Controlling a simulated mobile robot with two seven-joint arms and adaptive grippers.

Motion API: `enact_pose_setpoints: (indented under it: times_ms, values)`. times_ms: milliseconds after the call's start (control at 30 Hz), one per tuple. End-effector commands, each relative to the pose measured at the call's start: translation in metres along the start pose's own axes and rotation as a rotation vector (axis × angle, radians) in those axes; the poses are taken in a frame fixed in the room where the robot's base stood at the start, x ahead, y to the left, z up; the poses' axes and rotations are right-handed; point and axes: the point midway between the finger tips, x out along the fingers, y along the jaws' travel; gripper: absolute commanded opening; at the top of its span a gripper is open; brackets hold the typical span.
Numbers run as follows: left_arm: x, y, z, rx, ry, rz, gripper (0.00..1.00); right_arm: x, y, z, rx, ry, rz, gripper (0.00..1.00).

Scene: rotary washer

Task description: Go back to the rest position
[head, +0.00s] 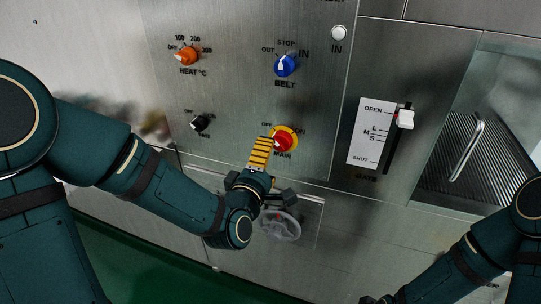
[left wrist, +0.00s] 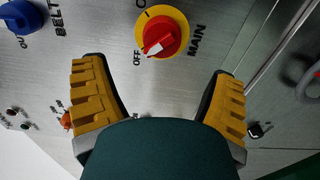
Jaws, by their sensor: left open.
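My left gripper (head: 266,152) is in front of the steel control panel (head: 240,105), just beside the red MAIN knob (head: 285,140) on its yellow disc. In the left wrist view the gripper (left wrist: 158,70) is open, with its yellow ribbed fingers spread wide and nothing between them. The MAIN knob (left wrist: 160,36) shows beyond the fingers, apart from them, with its white mark on the side toward OFF. My right arm comes in at the lower right; only a dark end part of the right gripper (head: 375,299) shows at the bottom edge, and its fingers are hidden.
The panel also has an orange HEAT knob (head: 187,54), a blue BELT knob (head: 286,64), a black knob (head: 200,122) and a white slider handle (head: 405,118). A grey handwheel (head: 281,225) sits below my left gripper. A handled opening (head: 468,148) is at right.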

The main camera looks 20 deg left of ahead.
Motion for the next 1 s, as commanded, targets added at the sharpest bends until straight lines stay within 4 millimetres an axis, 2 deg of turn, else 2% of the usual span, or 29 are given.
enact_pose_setpoints:
  times_ms: [367,467,567,667,733,800,900,1000]
  values:
    - [0.000,-0.002,0.000,0.003,-0.001,-0.006,0.85,0.000,0.000,0.000,0.000,0.000,0.000,0.73]
    - [0.002,-0.019,0.002,0.042,-0.016,-0.059,0.85,0.000,0.000,0.000,0.000,0.000,0.000,0.73]
    - [0.002,-0.062,0.009,0.144,-0.066,-0.188,0.85,0.000,0.000,0.000,0.000,0.000,0.000,0.73]
    - [-0.006,-0.125,0.019,0.299,-0.170,-0.374,0.85,0.000,0.000,0.000,0.000,0.000,0.000,0.73]
    - [-0.020,-0.172,0.027,0.416,-0.274,-0.508,0.85,0.000,0.000,0.000,0.000,0.000,0.000,0.73]
    - [-0.039,-0.216,0.035,0.526,-0.398,-0.629,0.85,0.000,0.000,0.000,0.000,0.000,0.000,0.73]
    - [-0.074,-0.271,0.044,0.665,-0.597,-0.772,0.85,0.000,0.000,0.000,0.000,0.000,0.000,0.73]
    - [-0.110,-0.311,0.051,0.768,-0.793,-0.872,0.85,0.000,0.000,0.000,0.000,0.000,0.000,0.73]
